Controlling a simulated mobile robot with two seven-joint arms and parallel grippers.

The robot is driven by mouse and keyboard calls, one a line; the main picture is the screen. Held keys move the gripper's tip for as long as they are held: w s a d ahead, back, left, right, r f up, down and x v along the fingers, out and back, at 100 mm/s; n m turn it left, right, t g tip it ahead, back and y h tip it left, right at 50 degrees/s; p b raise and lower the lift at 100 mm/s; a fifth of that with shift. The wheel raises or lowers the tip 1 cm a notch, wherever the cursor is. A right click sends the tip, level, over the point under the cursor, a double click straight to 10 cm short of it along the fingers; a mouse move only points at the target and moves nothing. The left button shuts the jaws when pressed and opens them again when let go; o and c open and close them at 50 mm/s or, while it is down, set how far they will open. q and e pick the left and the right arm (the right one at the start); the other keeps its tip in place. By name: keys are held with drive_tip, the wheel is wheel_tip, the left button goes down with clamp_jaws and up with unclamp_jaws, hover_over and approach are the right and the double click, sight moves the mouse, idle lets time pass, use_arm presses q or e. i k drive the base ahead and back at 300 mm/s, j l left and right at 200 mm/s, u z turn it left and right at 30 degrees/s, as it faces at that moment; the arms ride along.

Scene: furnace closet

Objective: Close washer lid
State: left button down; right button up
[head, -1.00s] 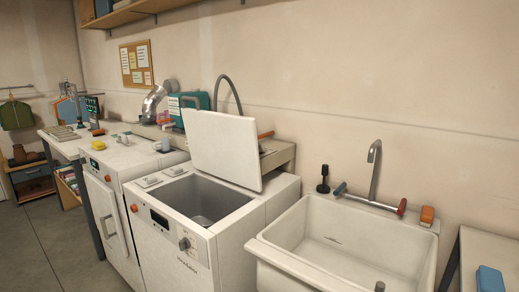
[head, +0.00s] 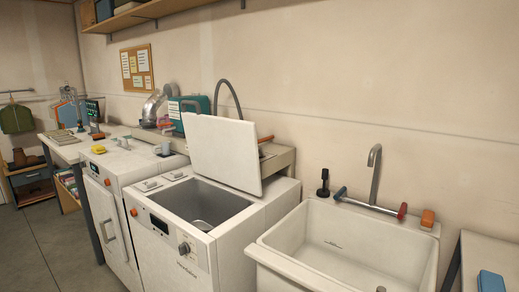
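The washer (head: 170,255) is a white top-loading machine in the middle of the head view. Its white lid (head: 222,152) stands raised and tilts back a little at the rear of the opening. The tub (head: 203,203) below is uncovered, and its inside looks grey. A dark panel and a round knob (head: 184,248) are on the washer's front. Neither of my grippers shows in the head view.
A white sink (head: 340,245) with a grey tap (head: 375,170) stands right of the washer. Another white machine (head: 110,215) stands to its left. A grey hose (head: 229,92) rises behind the lid. Open floor (head: 55,240) lies at the lower left.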

sight(223, 150)
drive_tip(key=j+z, duration=0.1)
drive_tip(key=z, duration=0.25)
drive_tip(key=i+j+z, duration=0.1)
drive_tip(key=z, duration=0.3)
drive_tip(key=i+j+z, duration=0.2)
drive_tip(key=j+z, duration=0.2)
drive_tip(key=j, duration=0.7)
drive_tip(key=j+z, duration=0.35)
drive_tip(key=j, duration=0.75)
